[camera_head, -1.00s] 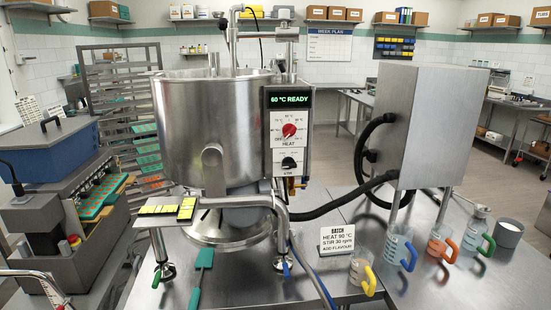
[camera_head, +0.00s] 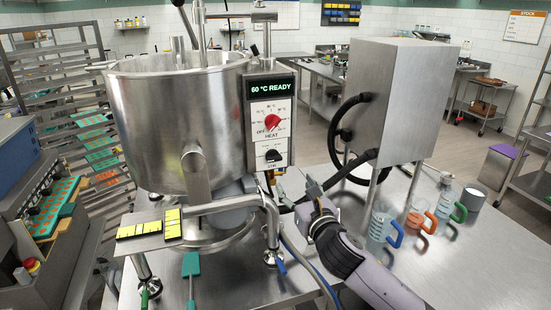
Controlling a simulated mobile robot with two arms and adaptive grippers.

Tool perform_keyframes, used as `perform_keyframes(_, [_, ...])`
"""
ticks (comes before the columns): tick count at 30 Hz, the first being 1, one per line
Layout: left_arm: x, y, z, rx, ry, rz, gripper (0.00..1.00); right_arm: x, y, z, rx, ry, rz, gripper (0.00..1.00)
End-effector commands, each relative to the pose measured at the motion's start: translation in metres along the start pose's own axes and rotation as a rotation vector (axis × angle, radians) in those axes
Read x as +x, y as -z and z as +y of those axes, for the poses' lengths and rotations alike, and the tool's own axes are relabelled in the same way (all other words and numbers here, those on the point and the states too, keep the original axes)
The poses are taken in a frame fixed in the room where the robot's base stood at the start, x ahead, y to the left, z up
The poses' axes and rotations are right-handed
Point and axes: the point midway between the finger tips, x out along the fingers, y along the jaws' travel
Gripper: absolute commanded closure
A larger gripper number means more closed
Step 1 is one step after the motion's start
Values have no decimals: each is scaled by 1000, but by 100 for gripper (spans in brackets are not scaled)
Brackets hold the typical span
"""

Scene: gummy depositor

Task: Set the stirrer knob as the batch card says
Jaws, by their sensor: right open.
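The stirrer knob (camera_head: 273,155) is the black knob on the white lower plate of the kettle's control panel, under the red heat knob (camera_head: 271,122). Its exact setting is too small to read. The display (camera_head: 270,86) above reads 60 °C READY. My right gripper (camera_head: 302,191) is open, below and to the right of the stirrer knob and apart from it. Its fingers are small and partly lost against the hoses. The batch card is hidden, apparently behind my right arm. My left gripper is not in view.
The steel kettle (camera_head: 165,125) stands left of the panel. A steel cabinet (camera_head: 392,100) with a black hose stands to the right. Several jugs, including one with a blue handle (camera_head: 380,225), stand on the table at the right. Yellow-black blocks (camera_head: 172,223) lie at front left.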

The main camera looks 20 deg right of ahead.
Motion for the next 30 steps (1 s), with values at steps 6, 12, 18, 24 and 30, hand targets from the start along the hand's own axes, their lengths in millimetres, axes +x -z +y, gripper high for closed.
perform_keyframes(6, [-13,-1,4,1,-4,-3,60,40,-3,0,5,1,0,42])
perform_keyframes(12, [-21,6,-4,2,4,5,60,73,-2,0,5,2,1,42])
perform_keyframes(18, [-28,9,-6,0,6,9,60,104,-2,0,5,1,0,42])
perform_keyframes(24, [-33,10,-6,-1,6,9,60,128,-1,0,5,1,1,42])
perform_keyframes(30, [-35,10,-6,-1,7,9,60,142,0,0,4,0,1,42])
